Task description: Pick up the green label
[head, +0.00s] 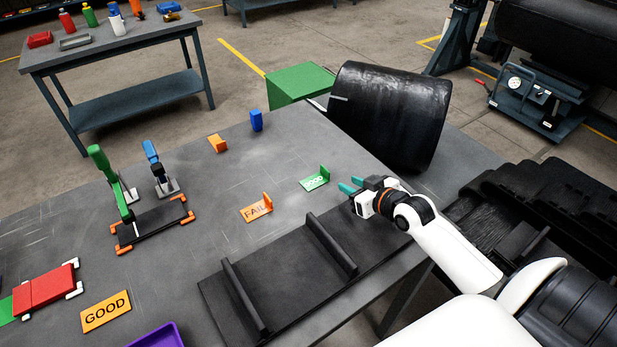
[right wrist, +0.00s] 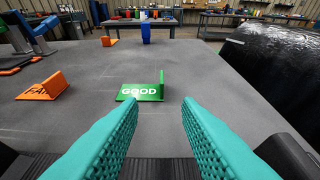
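The green label (head: 315,181) reads GOOD and has an upright tab at its right end. It lies on the grey table (head: 285,150), and in the right wrist view it (right wrist: 138,93) sits ahead, between the lines of my fingers. My right gripper (head: 351,185) is open and empty, just to the right of the label and apart from it. Its teal fingers (right wrist: 160,115) are spread wide in the right wrist view. My left gripper is not in view.
An orange FAIL label (head: 257,208) lies left of the green one. A black tray with two bars (head: 240,297) is in front. A blue block (head: 256,120) and an orange piece (head: 217,143) stand behind. A black roll (head: 390,113) is at the back right.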

